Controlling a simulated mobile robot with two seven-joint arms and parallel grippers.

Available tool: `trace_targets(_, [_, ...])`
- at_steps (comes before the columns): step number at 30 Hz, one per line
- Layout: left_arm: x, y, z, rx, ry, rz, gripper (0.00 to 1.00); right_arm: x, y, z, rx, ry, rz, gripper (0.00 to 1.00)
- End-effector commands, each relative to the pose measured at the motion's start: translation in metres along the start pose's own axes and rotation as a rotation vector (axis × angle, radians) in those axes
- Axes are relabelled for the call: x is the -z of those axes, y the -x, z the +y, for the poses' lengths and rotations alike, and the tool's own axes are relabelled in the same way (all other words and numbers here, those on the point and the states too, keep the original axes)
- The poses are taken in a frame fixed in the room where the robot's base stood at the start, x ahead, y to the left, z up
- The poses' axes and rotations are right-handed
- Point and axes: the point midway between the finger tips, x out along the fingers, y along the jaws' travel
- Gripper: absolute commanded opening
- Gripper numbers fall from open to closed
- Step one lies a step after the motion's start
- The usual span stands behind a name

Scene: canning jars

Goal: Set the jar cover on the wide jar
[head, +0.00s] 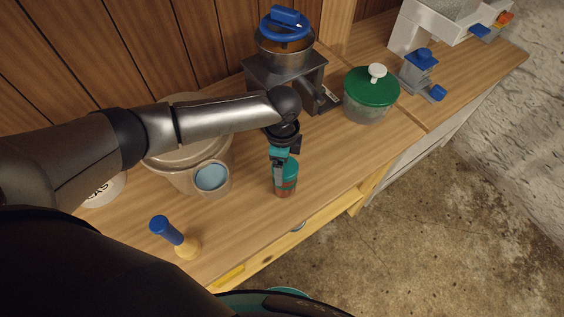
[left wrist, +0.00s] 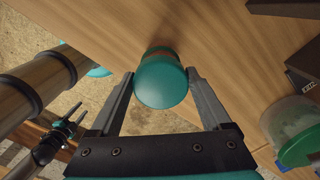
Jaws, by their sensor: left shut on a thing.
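The green cover with a white knob (head: 372,84) sits on top of the wide clear jar (head: 366,112) at the back right of the bench. The cover (left wrist: 300,148) and clear jar (left wrist: 287,115) also show at the right edge of the left wrist view. My left gripper (head: 282,166) is left of and nearer than that jar. It is shut on a small teal-topped container (head: 284,187) with a reddish body, whose round teal top (left wrist: 162,84) shows between the fingers. A dark gripper, seemingly my right one (left wrist: 68,132), shows small in the left wrist view; its jaws are unclear.
A beige pot (head: 185,178) and a cup with a pale blue top (head: 211,177) stand left of my left gripper. A blue-lidded pot (head: 285,45) is behind on a grey stand. The bench between gripper and wide jar looks clear.

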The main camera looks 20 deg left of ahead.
Motion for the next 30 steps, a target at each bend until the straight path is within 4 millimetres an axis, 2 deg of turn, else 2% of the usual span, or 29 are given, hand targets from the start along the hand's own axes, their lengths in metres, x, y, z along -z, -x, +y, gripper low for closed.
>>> trace_targets(30, [0.0000, 0.0001, -0.0001, 0.000, 0.000, 0.000, 0.29, 0.0012, 0.0064, -0.0005, 0.001, 0.001, 0.001, 0.50])
